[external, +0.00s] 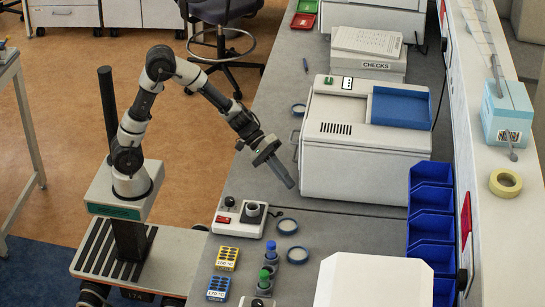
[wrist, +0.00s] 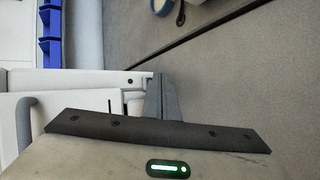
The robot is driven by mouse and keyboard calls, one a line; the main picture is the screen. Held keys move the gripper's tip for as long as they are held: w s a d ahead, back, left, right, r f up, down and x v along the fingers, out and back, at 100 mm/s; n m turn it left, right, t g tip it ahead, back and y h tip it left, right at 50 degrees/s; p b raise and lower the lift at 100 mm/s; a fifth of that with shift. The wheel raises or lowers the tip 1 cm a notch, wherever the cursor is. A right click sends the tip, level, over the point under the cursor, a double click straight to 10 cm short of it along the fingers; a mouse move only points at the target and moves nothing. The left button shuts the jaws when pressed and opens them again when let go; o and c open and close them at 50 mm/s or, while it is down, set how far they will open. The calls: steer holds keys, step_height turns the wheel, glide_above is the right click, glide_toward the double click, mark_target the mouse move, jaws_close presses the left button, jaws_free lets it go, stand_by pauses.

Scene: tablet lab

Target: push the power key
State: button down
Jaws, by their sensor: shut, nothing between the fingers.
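No part is clearly marked as the power key, and I cannot tell which one it is. A large white machine (external: 365,150) with a blue top panel stands on the bench. It has a small black-and-white control panel (external: 347,83) on its top. A small white instrument (external: 240,217) with a black knob and a red patch (external: 223,219) stands nearer. My gripper (external: 288,182) is shut and empty, pointing down above the bench beside the large machine's front left corner. In the wrist view my gripper (wrist: 162,98) shows closed fingers in front of white housing.
Blue bins (external: 431,205) line the right side; a white box (external: 375,280) stands at the front. The bench (external: 267,110) left of the large machine is mostly clear.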

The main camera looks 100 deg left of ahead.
steer(key=shift+s+f+b, duration=0.1)
steer(key=shift+s+b, duration=0.3)
steer(key=shift+s, duration=0.15)
steer(key=shift+s+b, duration=1.05)
steer(key=shift+s, duration=1.45)
